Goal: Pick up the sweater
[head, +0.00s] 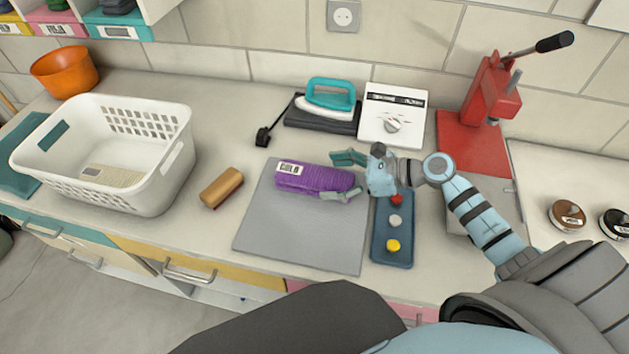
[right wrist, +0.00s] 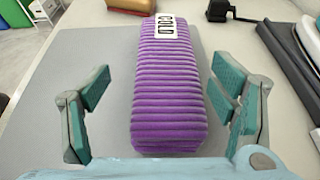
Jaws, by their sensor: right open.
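The sweater is a purple, ribbed, folded bundle (head: 312,179) with a white label, lying on the grey mat (head: 300,232). It also shows in the right wrist view (right wrist: 170,95), where its label reads "COLD". My right gripper (head: 347,176) is open at the right end of the sweater. In the right wrist view its two teal-padded fingers (right wrist: 160,112) stand on either side of the near end of the sweater, with a gap on both sides. My left gripper is not in view.
A white basket (head: 168,171) stands at the left, with a brown roll (head: 221,188) beside it. An iron (head: 328,97) and a white timer box (head: 392,116) stand behind the mat. A blue tray (head: 380,252) lies right of it, and a red press (head: 490,95) stands at the back right.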

